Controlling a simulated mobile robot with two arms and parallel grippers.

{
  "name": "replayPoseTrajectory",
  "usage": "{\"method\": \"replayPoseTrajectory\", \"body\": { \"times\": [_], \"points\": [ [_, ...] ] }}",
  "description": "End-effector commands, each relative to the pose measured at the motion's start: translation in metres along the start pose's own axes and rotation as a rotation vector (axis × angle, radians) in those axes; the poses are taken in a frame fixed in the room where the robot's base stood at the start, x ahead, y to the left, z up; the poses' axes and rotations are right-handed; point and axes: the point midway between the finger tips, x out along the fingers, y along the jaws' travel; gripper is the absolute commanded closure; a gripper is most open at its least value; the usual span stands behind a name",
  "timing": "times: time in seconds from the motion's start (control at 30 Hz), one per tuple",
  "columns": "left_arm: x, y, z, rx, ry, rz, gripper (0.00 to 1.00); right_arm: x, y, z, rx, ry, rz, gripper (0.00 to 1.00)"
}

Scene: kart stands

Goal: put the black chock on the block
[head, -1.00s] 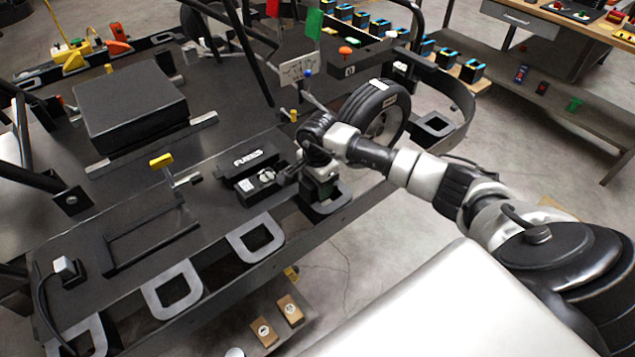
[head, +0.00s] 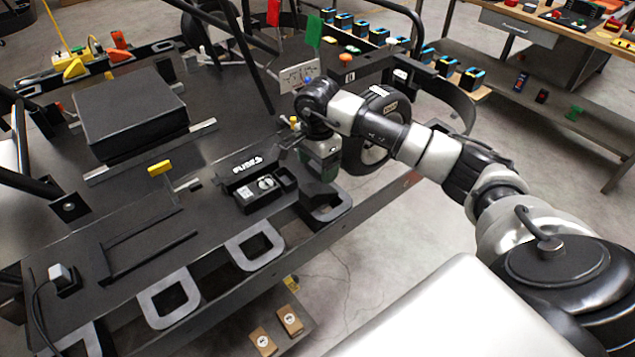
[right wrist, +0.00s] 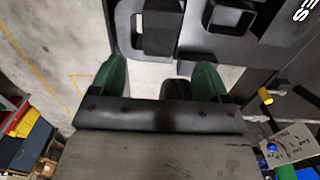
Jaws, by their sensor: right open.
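My right gripper (head: 322,170) hangs fingers-down beside the kart's front edge, between the black fuse box and the tyre. In the right wrist view its two green fingers (right wrist: 160,80) stand well apart, with pale floor visible between them. A dark rounded piece (right wrist: 176,89) shows low between the fingers, partly hidden by the palm; I cannot tell whether it is the black chock or part of the tyre. I cannot make out the black chock for certain in the head view. Two small tan blocks (head: 290,320) lie low at the front; which block is meant is unclear. My left gripper is not in view.
The tyre (head: 368,158) stands right behind my right arm. The fuse box (head: 262,186) and grey loops (head: 254,246) line the kart's near side. A large black box (head: 130,113) and a white sign (head: 298,76) are farther back. Open floor lies to the right.

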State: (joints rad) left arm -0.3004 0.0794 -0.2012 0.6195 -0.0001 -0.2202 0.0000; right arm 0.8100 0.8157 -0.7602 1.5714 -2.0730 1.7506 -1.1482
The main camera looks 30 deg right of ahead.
Motion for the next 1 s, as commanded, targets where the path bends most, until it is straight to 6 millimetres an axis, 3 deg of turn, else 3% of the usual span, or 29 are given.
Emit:
{"method": "replayPoseTrajectory", "body": {
  "times": [0.13, 0.3, 1.0],
  "points": [
    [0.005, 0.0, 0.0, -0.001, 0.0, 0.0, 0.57, -0.021, -0.001, 0.0, 0.0, 0.0, -0.003, 0.24],
    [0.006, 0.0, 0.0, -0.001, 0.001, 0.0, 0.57, -0.031, 0.0, 0.0, 0.0, 0.0, 0.0, 0.24],
    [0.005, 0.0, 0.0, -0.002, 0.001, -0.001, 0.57, -0.032, 0.0, 0.0, 0.0, 0.0, 0.001, 0.24]
  ]
}}
